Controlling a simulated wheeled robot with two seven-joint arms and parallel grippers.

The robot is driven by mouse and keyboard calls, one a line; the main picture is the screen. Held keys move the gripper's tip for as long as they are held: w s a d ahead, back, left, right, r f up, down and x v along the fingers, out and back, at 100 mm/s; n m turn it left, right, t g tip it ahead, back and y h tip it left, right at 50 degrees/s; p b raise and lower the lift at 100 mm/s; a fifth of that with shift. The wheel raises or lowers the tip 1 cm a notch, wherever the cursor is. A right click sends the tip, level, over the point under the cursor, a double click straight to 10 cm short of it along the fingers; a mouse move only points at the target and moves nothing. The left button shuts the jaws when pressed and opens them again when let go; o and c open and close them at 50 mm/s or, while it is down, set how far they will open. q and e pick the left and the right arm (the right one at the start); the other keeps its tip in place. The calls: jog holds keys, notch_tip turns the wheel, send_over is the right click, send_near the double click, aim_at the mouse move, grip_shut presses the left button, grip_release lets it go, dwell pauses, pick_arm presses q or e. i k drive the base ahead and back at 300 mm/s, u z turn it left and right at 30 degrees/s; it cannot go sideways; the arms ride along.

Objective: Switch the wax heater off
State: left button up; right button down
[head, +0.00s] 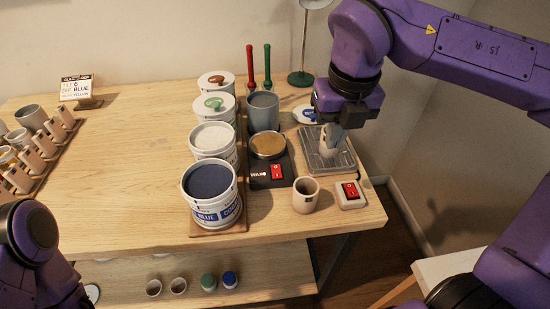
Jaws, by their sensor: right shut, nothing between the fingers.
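The wax heater (258,181) is a black unit on the right part of the table, marked WAX. A round pan of brown wax (267,145) sits on it. A red rocker switch (277,171) is on its front right; its on or off position is too small to tell. My right gripper (328,152) points down over the wire rack tray, to the right of the wax pan. It is shut and empty, apart from the heater and its switch. Part of my left arm shows at the lower left; its gripper is out of view.
A white box with another red switch (350,195) stands at the front right, beside a beige cup (306,197). Glaze buckets (212,210) line the heater's left. The wire rack tray (345,164) is under my right gripper. The table's left middle is clear.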

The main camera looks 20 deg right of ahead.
aim_at(276, 170)
jog(key=u, duration=1.4)
jog(key=i, duration=0.4)
jog(key=z, duration=1.4)
